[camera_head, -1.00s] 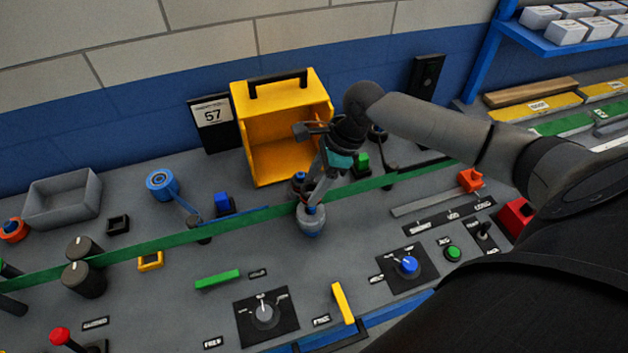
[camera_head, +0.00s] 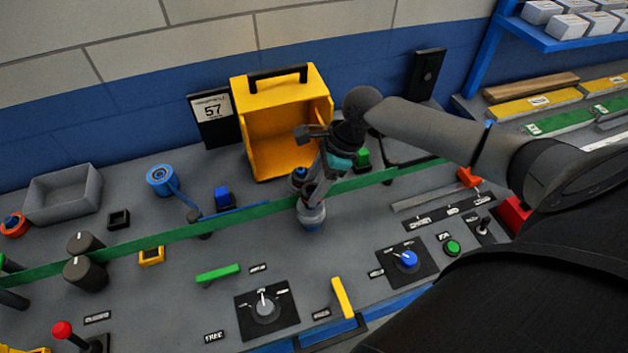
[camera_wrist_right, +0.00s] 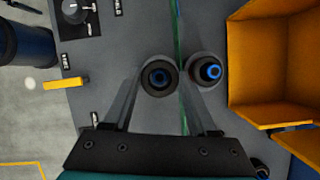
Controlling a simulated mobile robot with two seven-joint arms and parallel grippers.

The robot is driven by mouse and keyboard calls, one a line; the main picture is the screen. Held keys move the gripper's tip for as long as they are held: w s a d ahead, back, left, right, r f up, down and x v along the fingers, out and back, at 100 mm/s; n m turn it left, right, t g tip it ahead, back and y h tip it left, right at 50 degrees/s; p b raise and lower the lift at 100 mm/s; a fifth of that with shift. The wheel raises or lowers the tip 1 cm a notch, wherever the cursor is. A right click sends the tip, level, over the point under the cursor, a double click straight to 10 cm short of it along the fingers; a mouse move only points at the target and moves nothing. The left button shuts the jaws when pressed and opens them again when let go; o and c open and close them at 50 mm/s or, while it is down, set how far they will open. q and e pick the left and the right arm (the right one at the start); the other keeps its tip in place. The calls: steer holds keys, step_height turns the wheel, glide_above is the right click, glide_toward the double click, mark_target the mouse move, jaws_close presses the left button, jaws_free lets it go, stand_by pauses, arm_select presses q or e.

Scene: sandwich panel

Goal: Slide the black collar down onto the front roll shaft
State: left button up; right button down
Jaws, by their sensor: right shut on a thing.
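My right gripper (camera_head: 311,200) reaches down over the green strip, above the front roll (camera_head: 312,219). In the right wrist view, its two fingers are shut on the black collar (camera_wrist_right: 160,77), a dark ring seen from above with a dark, round hole. The collar lines up over the front roll; the fingers partly hide it in the head view, and I cannot tell how far down the shaft it sits. The rear roll, with a blue-capped shaft (camera_wrist_right: 209,71), stands just beside it across the strip. My left gripper is not in view.
An open yellow box (camera_head: 283,125) stands behind the rolls. The green strip (camera_head: 245,220) crosses the panel. Knobs lie in front, including a grey dial (camera_head: 265,308) and a blue one (camera_head: 407,261). A yellow bar (camera_head: 342,297) stands nearby.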

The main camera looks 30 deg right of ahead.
steer(key=shift+f, duration=0.1)
stand_by(0.3)
steer(key=shift+f+b, duration=0.3)
steer(key=shift+f, duration=1.05)
steer(key=shift+c, duration=0.6)
jaws_free()
steer(key=shift+r, duration=0.1)
step_height(320, 180, up, 8)
steer(key=p, duration=1.1)
steer(key=shift+r, duration=0.1)
